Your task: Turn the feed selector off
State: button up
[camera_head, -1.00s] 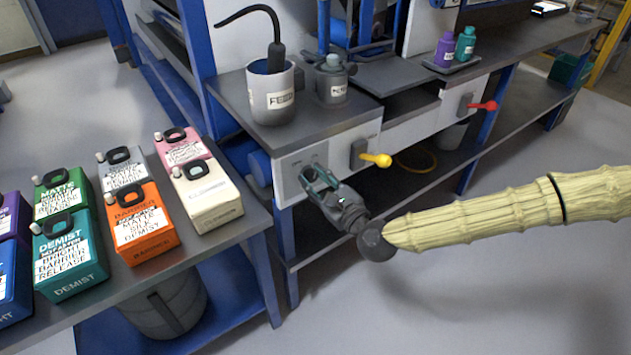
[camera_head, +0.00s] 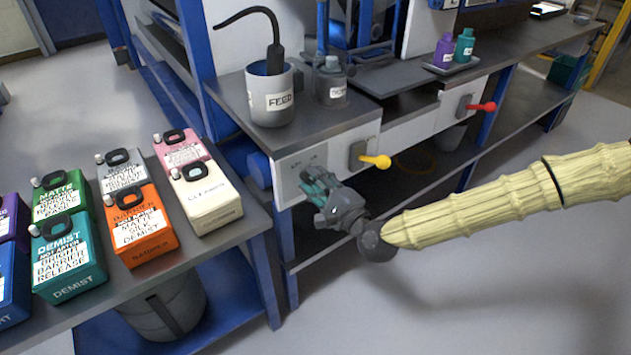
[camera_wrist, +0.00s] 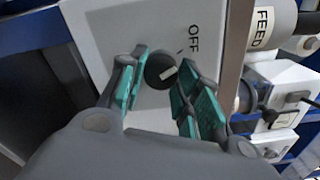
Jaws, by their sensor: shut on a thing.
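The feed selector (camera_wrist: 160,70) is a dark round knob with a pale pointer mark, on a light panel (camera_wrist: 107,27) in the wrist view. The word OFF is printed on the panel near it, and the pointer mark is angled. My gripper (camera_wrist: 158,92) has its two teal-padded fingers on either side of the knob, shut on it. In the head view my gripper (camera_head: 318,186) is at the left end of the panel below the bench top, and it hides the knob there.
A yellow-handled lever (camera_head: 375,161) is right of my gripper, and a red-handled one (camera_head: 482,106) is farther right. A cup labelled FEED (camera_head: 271,95) stands on the bench above. Several labelled jugs, including a cream one (camera_head: 206,197), stand on the left table.

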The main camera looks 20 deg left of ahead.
jog(key=shift+n, duration=0.5)
jog(key=o, duration=1)
jog(key=shift+d, duration=0.1)
jog(key=v, duration=1.2)
